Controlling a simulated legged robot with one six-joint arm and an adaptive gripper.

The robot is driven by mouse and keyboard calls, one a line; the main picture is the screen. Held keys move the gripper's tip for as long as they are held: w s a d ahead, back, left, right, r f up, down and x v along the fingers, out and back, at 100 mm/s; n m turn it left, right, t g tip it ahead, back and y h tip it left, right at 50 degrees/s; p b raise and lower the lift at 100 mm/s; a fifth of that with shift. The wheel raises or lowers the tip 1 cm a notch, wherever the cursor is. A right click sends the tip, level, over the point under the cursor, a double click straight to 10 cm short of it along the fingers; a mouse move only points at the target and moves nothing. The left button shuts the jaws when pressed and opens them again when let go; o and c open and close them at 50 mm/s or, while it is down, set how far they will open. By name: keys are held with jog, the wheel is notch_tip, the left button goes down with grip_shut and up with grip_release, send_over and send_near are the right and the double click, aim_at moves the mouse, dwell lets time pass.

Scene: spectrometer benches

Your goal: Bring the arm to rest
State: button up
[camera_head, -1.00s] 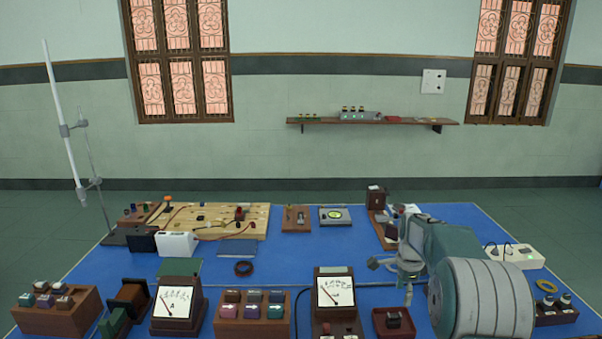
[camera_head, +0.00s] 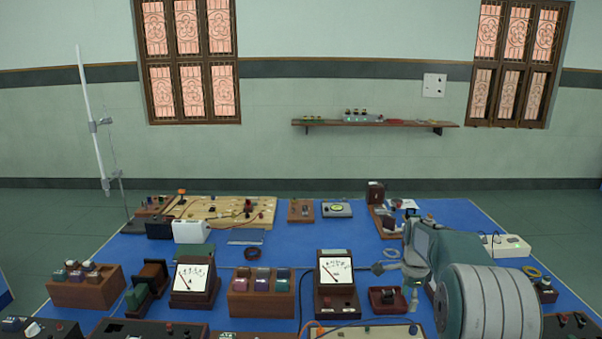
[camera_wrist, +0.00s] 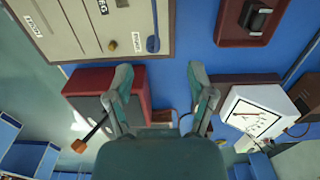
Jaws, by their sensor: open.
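My gripper (camera_wrist: 160,92) is open in the wrist view, with its two teal and grey fingers apart and nothing held between them. In the head view my gripper (camera_head: 400,272) is at the right of the blue bench (camera_head: 290,252), seen from the side and partly covered by my own arm. It is over the bench, close to a small dark red tray (camera_head: 388,298) and right of an analog meter (camera_head: 336,280). In the wrist view the red tray (camera_wrist: 252,20) is at the top right and a white-faced meter (camera_wrist: 250,115) is right of the fingers.
A wooden box of coloured pieces (camera_head: 262,303) and another meter (camera_head: 195,283) stand left of my gripper. A tall retort stand (camera_head: 95,125) rises at the far left. A wooden circuit board (camera_head: 225,210) lies at the back. Bare blue surface shows mid-bench.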

jog(key=s+a+r+n+t, duration=0.1)
jog(key=s+a+r+n, duration=0.3)
jog(key=s+r, duration=0.4)
jog(key=s+a+r+n+t, duration=0.2)
jog(key=s+a+r+n, duration=0.2)
jog(key=s+r, duration=0.35)
jog(key=s+a+f+n+t, duration=0.1)
jog(key=s+n, duration=0.4)
jog(key=s, duration=0.5)
jog(key=s+a+n+t, duration=0.1)
jog(key=s+a+n, duration=0.2)
jog(key=s, duration=0.7)
jog(key=shift+s+f+n+t, duration=0.3)
jog(key=shift+f+n, duration=0.05)
jog(key=shift+n, duration=0.65)
jog(key=shift+a, duration=0.1)
jog(key=shift+c, duration=0.9)
jog(key=shift+a, duration=0.15)
